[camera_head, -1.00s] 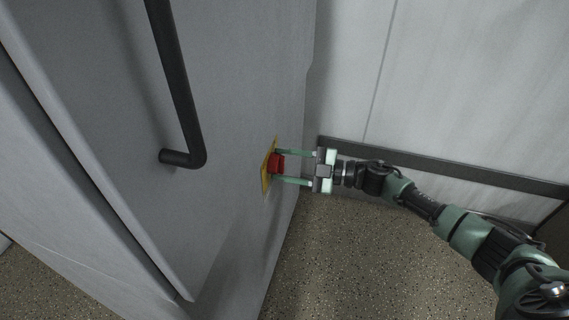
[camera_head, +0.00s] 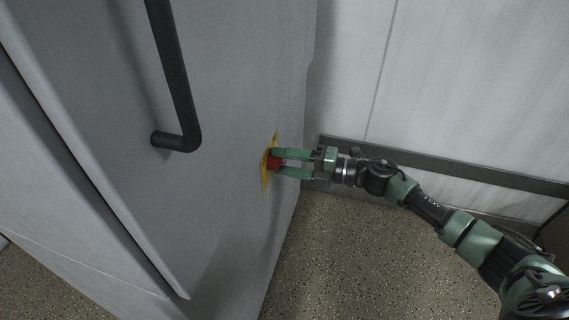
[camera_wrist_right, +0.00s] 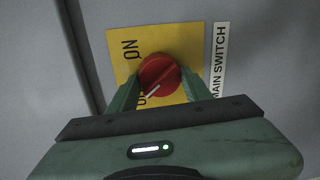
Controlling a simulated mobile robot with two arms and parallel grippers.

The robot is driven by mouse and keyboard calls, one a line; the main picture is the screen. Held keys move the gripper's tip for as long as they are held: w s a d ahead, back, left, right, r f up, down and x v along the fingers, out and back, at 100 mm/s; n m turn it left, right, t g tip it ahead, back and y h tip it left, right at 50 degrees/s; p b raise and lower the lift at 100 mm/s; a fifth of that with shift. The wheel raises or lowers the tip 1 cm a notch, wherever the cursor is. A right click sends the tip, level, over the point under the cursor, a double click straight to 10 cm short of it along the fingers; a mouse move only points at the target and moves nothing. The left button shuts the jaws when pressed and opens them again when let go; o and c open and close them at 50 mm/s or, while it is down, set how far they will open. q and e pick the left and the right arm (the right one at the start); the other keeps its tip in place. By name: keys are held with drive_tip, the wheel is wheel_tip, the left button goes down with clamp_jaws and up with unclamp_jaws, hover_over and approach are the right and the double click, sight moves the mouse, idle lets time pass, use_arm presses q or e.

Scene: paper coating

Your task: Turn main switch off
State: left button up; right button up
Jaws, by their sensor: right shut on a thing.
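The main switch is a round red knob (camera_head: 273,163) on a yellow plate (camera_head: 266,178) fixed to the grey cabinet face. My right gripper (camera_head: 279,162) reaches it from the right and is shut on the knob, one finger on each side. In the right wrist view the red knob (camera_wrist_right: 161,73) has a white mark pointing to the lower left, towards a partly hidden label on the yellow plate (camera_wrist_right: 185,38). "ON" is printed at the upper left of the plate. A white "MAIN SWITCH" label (camera_wrist_right: 220,60) runs along its right side. My left gripper is out of view.
A black bar handle (camera_head: 178,80) sticks out from the grey cabinet (camera_head: 225,80), to the left of the switch. A pale wall (camera_head: 460,80) with a dark rail (camera_head: 460,180) stands behind my right arm. The speckled floor (camera_head: 350,250) below is clear.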

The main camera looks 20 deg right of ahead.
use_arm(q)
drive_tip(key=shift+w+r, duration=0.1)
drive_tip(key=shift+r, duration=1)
use_arm(e)
drive_tip(key=shift+f+n, duration=0.1)
drive_tip(key=shift+n, duration=0.6)
drive_tip(key=o, duration=1.4)
drive_tip(key=shift+c, duration=0.2)
drive_tip(key=shift+s+d, duration=0.1)
drive_tip(key=v, duration=0.7)
drive_tip(key=shift+s+d, duration=0.2)
drive_tip(key=shift+d, duration=0.05)
